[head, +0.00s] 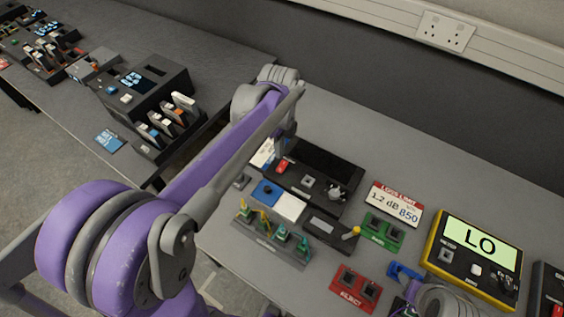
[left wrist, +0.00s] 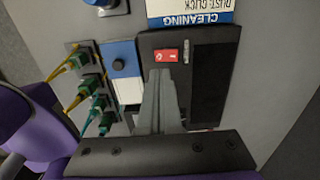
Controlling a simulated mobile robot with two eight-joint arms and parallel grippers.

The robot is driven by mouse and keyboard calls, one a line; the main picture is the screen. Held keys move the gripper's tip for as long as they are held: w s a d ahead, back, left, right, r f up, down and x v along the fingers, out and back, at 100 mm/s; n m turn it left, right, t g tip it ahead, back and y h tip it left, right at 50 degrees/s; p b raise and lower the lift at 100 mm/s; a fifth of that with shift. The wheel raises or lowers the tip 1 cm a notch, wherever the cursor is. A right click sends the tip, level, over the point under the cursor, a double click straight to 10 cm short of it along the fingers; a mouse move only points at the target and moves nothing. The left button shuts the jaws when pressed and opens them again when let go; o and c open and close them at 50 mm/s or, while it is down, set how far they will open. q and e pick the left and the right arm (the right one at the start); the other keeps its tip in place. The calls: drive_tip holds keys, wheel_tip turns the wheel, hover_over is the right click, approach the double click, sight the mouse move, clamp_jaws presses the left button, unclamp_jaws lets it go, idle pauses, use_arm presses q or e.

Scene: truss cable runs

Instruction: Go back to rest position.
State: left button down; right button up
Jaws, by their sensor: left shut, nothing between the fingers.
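My left arm reaches in from the left in the head view. Its gripper (head: 287,150) points down over the black unit with a red rocker switch (head: 282,166). In the left wrist view the fingers (left wrist: 160,78) are together and empty, just in front of the red switch (left wrist: 165,55) on the black unit (left wrist: 207,85). I cannot tell whether the tips touch the unit. Of my right arm, only a grey and purple part shows at the bottom edge of the head view; its fingers are not seen.
A holder with several green connectors (head: 268,240), a red reject tray (head: 355,288), a green tray (head: 381,231), a limit sign (head: 395,203) and a yellow meter reading LO (head: 473,258) stand on the table. Another bench with black devices (head: 146,92) lies left, across a gap.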

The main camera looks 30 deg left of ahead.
idle(0.5)
use_arm(q)
drive_tip(key=s+d+f+n+t, duration=0.1)
drive_tip(key=s+d+n+t, duration=0.1)
drive_tip(key=s+n, duration=0.5)
drive_tip(key=s+d+f+n+t, duration=0.1)
drive_tip(key=s+d+n+t, duration=0.2)
drive_tip(key=s+n, duration=0.5)
drive_tip(key=d+n, duration=0.1)
drive_tip(key=n, duration=0.2)
drive_tip(key=shift+s+d+f+n+p, duration=0.25)
drive_tip(key=shift+s+d+n+p, duration=0.05)
drive_tip(key=shift+d, duration=0.05)
